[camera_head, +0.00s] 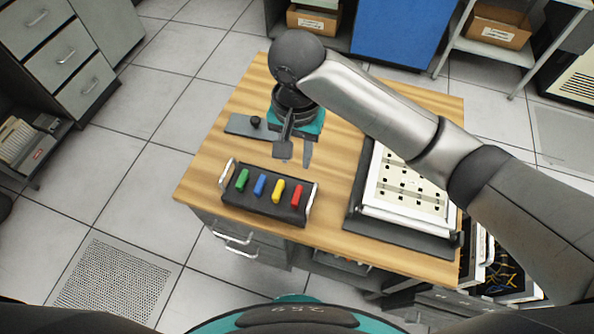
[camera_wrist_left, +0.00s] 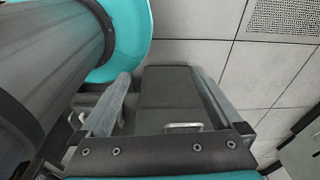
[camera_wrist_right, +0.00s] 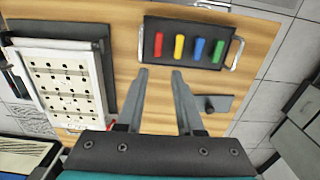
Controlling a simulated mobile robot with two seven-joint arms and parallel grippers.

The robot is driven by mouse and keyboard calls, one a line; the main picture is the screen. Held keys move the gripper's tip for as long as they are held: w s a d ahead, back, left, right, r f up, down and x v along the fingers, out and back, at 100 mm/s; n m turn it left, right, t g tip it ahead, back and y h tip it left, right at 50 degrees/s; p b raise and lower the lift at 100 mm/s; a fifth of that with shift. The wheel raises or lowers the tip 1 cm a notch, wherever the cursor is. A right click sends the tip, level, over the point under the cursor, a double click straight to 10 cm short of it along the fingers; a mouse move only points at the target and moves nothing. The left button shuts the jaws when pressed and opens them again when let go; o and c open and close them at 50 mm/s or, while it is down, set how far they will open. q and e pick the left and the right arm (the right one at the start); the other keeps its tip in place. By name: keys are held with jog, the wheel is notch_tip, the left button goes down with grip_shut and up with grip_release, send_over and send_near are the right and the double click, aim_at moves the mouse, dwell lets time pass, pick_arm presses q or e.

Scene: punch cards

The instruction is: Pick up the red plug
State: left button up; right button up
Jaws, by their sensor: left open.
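The red plug (camera_head: 297,196) stands at the right end of a row in a black tray (camera_head: 262,211) with metal handles, on the wooden table. Left of it stand the yellow plug (camera_head: 278,191), the blue plug (camera_head: 260,185) and the green plug (camera_head: 242,181). My right gripper (camera_head: 294,155) is above the table, behind the tray. In the right wrist view my right gripper (camera_wrist_right: 160,72) is open and empty, and the red plug (camera_wrist_right: 158,45) lies just beyond its left fingertip. My left gripper (camera_wrist_left: 165,75) is open and empty in the left wrist view, over the floor and a dark grey panel.
A white punch-card panel (camera_head: 410,188) with dark holes sits in a black frame on the table's right. A dark flat plate with a knob (camera_head: 256,122) lies behind the tray. Bare wood (camera_head: 205,178) shows left of the tray. Drawers stand at far left.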

jog(key=b, duration=0.1)
send_near(297, 194)
notch_tip(297, 194, down, 3)
jog(key=shift+f+b, duration=0.15)
jog(key=shift+b, duration=0.45)
jog(key=shift+f, duration=0.2)
notch_tip(297, 194, down, 5)
jog(key=shift+r+b, duration=0.1)
jog(key=shift+b, duration=0.6)
jog(key=shift+f, duration=0.25)
pick_arm(q)
jog(key=s+f, duration=0.1)
jog(key=f, duration=0.1)
jog(key=s+f, duration=0.1)
jog(key=shift+s+a+f, duration=0.15)
jog(key=shift+s+f, duration=0.15)
jog(key=shift+f, duration=0.05)
jog(key=shift+s, duration=0.1)
pick_arm(e)
jog(key=shift+c, duration=0.3)
grip_shut()
